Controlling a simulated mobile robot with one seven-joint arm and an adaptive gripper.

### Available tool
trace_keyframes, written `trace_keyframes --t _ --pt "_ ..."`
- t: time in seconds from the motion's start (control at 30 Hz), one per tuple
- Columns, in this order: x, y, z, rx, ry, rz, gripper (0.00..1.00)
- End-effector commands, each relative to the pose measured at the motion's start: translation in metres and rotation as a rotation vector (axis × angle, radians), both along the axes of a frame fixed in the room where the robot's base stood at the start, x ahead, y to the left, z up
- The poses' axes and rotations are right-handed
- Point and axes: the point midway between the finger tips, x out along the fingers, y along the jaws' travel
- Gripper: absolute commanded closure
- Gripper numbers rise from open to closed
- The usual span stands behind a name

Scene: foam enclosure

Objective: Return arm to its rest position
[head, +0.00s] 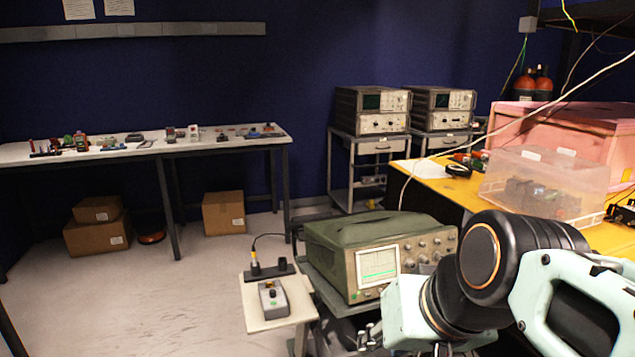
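My arm, with mint-green and black links, reaches in from the lower right corner of the head view. It is bent, with a large black joint in front of the yellow bench (437,181) and beside the oscilloscope (376,264). My gripper cannot be made out; the far end of the arm runs down towards the bottom edge. Whether it holds anything is hidden. The pink foam enclosure (562,131) stands on the yellow bench at the right, behind a clear plastic bin (535,185).
The green-covered oscilloscope sits on a cart close to my arm. A small shelf (262,318) beside it holds a grey control box (273,298). A long white table (205,148) with small parts stands at the back left. The floor (150,290) at the left is clear.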

Motion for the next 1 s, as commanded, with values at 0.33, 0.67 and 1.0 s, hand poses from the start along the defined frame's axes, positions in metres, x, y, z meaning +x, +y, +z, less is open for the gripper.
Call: trace_keyframes --t 0.33,0.67,1.0 --pt "-0.035 -0.043 0.015 -0.177 0.04 -0.055 0.73" --pt "-0.034 -0.042 0.098 -0.175 0.039 -0.053 0.73" --pt "-0.034 -0.042 0.176 -0.174 0.039 -0.054 0.73"
